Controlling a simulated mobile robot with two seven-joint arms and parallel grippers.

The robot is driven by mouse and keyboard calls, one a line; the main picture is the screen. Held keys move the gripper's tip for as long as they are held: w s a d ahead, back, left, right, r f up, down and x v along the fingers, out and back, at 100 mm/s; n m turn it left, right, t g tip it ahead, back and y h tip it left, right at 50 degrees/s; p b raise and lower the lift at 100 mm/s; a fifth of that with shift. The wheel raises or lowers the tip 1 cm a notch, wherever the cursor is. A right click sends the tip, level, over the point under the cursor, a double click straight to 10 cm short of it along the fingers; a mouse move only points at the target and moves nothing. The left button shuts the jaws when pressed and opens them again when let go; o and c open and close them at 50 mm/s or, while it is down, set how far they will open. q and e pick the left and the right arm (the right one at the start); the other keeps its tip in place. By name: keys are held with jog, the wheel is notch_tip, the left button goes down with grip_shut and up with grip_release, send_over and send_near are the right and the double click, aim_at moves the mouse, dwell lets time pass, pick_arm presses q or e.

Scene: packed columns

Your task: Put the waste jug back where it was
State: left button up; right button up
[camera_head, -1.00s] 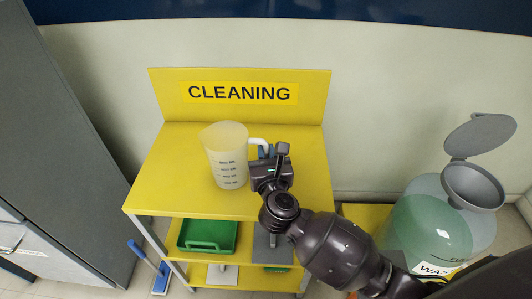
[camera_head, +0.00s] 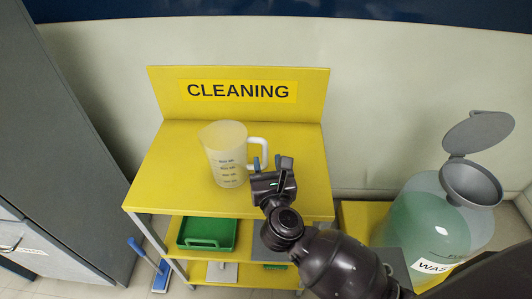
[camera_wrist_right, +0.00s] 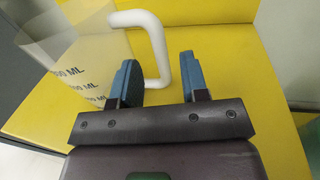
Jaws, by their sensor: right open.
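The waste jug (camera_head: 226,157), a translucent beaker with dark volume marks and a white handle, stands upright on the yellow top of the cleaning cart (camera_head: 164,182). My right gripper (camera_head: 272,163) is open and empty just to the right of the jug, near its handle. In the right wrist view the jug (camera_wrist_right: 75,62) is at the upper left. Its white handle (camera_wrist_right: 157,45) lies beyond and between the two blue-padded fingers (camera_wrist_right: 160,78), apart from them as far as I can tell. My left gripper is not in view.
A yellow back panel with a CLEANING label (camera_head: 238,91) rises behind the jug. A green tray (camera_head: 207,234) is on the shelf below. A large waste container (camera_head: 430,225) with a raised grey lid stands at the right. The cart top left of the jug is clear.

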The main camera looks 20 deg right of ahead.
jog(key=s+a, duration=0.1)
jog(key=s, duration=0.6)
jog(key=shift+s+a, duration=0.25)
jog(key=shift+s, duration=0.05)
